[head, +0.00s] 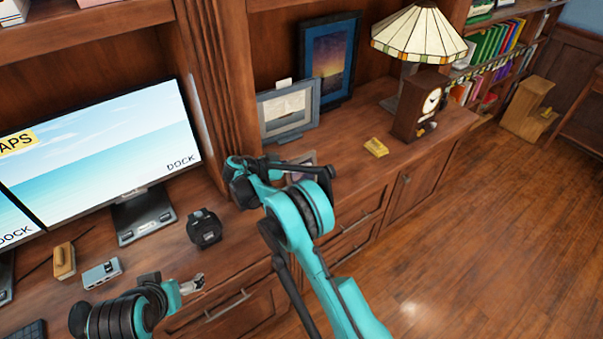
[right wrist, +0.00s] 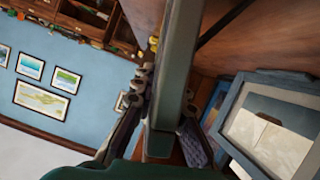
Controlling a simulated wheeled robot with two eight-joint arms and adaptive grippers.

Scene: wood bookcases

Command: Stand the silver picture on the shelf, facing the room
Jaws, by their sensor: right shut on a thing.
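The silver picture (head: 302,160) shows in the head view only in part, behind my right arm, close above the desk-height shelf (head: 350,150). My right gripper (head: 282,167) is shut on it. In the right wrist view the picture's grey frame (right wrist: 178,75) is seen edge-on, between the fingers of my right gripper (right wrist: 166,112). Its front is hidden there, and I cannot tell whether its lower edge touches the shelf. My left gripper (head: 192,286) is low at the front of the desk; its jaw opening is unclear.
A grey-blue framed picture (head: 287,108) stands behind, also near in the right wrist view (right wrist: 268,125). A dark blue framed picture (head: 330,58), a yellow object (head: 376,147), a clock (head: 420,105) and a lamp (head: 420,35) are nearby. Bare shelf lies before the yellow object.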

